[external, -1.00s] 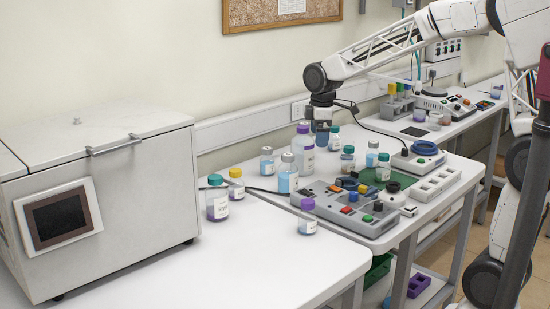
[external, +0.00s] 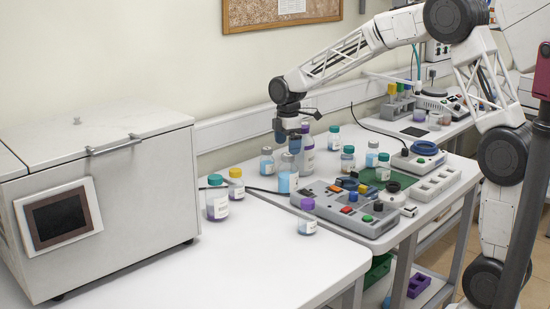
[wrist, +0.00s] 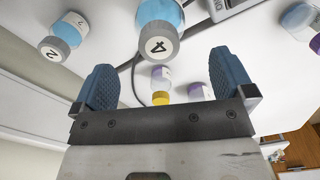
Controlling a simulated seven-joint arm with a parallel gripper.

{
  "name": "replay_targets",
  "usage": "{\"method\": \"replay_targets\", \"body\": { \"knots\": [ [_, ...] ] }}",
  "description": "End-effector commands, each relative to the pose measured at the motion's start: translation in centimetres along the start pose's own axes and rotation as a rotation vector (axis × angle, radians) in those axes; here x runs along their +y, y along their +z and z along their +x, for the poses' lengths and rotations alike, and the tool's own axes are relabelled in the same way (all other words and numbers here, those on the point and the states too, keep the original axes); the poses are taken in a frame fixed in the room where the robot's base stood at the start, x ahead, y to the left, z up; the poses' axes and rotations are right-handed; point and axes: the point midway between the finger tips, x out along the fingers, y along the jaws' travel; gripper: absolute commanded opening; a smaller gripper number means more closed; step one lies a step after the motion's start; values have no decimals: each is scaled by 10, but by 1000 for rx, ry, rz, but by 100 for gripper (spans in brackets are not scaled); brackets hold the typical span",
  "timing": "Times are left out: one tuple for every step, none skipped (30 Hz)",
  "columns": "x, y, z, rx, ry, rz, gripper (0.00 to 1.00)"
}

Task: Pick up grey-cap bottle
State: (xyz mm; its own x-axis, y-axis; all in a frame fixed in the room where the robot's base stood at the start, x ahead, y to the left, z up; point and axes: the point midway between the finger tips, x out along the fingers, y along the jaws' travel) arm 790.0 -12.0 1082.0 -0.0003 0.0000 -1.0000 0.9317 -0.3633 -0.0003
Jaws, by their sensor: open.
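Two grey-capped bottles with blue liquid stand close together on the white table. In the external view one (external: 266,165) is a little behind and left of the other (external: 286,178). In the wrist view their caps are marked 2 (wrist: 54,49) and 4 (wrist: 158,49). My gripper (external: 288,140) is above the front bottle in the external view, pointing down. In the wrist view its blue fingers (wrist: 162,68) are apart, with the bottle marked 4 showing between and beyond them. The gripper holds nothing. Contact with that bottle cannot be seen.
A tall purple-capped bottle (external: 307,140) stands just behind my gripper. Yellow-capped (external: 236,184) and teal-capped (external: 217,200) bottles are to the left. A grey control panel (external: 345,212) lies to the right.

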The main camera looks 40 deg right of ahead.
Motion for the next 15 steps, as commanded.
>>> {"method": "replay_targets", "body": {
  "knots": [
    [0,0,0,0,0,0,100],
    [0,0,0,0,0,0,100],
    [0,0,1,0,0,0,100],
    [0,0,2,0,0,0,100],
    [0,0,4,0,0,0,100],
    [0,0,6,0,0,1,100],
    [0,0,9,0,0,1,100],
    [0,0,11,0,0,1,100],
    [0,0,15,0,-1,1,100],
    [0,0,17,0,-1,1,100],
    [0,0,19,0,-1,1,100],
    [0,0,22,0,-1,1,100],
    [0,0,24,0,0,1,100],
    [0,0,25,0,0,1,100],
    [0,0,26,0,1,1,100]
  ]
}}
